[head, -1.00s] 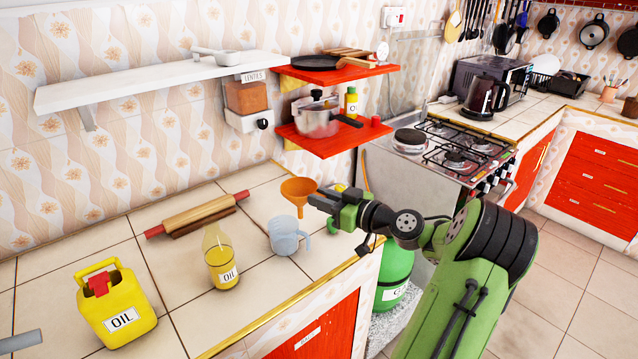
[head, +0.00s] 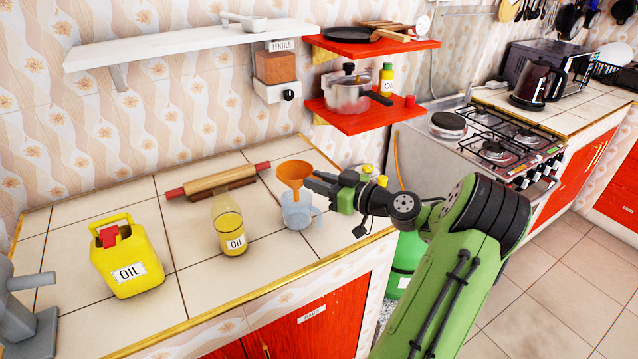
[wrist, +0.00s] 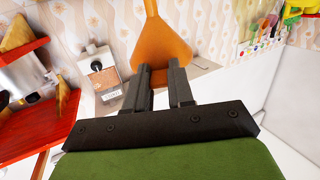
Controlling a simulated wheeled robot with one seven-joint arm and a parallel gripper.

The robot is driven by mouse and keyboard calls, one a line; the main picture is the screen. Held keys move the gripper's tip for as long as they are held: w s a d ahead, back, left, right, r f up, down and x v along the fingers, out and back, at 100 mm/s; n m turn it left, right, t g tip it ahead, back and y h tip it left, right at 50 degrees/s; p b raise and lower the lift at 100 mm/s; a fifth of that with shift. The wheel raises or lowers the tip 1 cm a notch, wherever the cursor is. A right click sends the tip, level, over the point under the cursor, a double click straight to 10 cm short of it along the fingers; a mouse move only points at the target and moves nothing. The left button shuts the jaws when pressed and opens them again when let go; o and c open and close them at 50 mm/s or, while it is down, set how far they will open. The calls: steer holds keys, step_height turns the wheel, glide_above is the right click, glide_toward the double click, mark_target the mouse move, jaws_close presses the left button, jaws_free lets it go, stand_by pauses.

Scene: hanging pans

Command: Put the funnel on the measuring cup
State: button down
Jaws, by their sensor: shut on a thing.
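The orange funnel (head: 294,173) is upright, wide mouth up, directly above the measuring cup in the head view. My gripper (head: 312,180) is shut on it from the right side. In the wrist view the funnel (wrist: 163,52) shows beyond my gripper's fingertips (wrist: 160,75). The measuring cup (head: 298,211) is clear bluish plastic and stands upright on the tiled counter, its handle to the right. The funnel's narrow end overlaps the cup's top in the picture. I cannot tell whether it touches the cup.
An oil bottle (head: 230,228) stands left of the cup, with a yellow oil can (head: 125,265) farther left. A rolling pin (head: 215,180) lies behind them. Red shelves (head: 362,116) hang above to the right, holding a pot (head: 348,92). The stove (head: 490,135) is farther right.

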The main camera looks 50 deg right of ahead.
mark_target(319, 211)
steer(key=shift+f+b, duration=2.3)
steer(key=shift+f, duration=0.15)
steer(key=shift+b, duration=0.55)
steer(key=shift+f+b, duration=0.95)
steer(key=shift+b, duration=0.2)
stand_by(0.4)
steer(key=c, duration=0.9)
jaws_free()
steer(key=shift+s, duration=0.1)
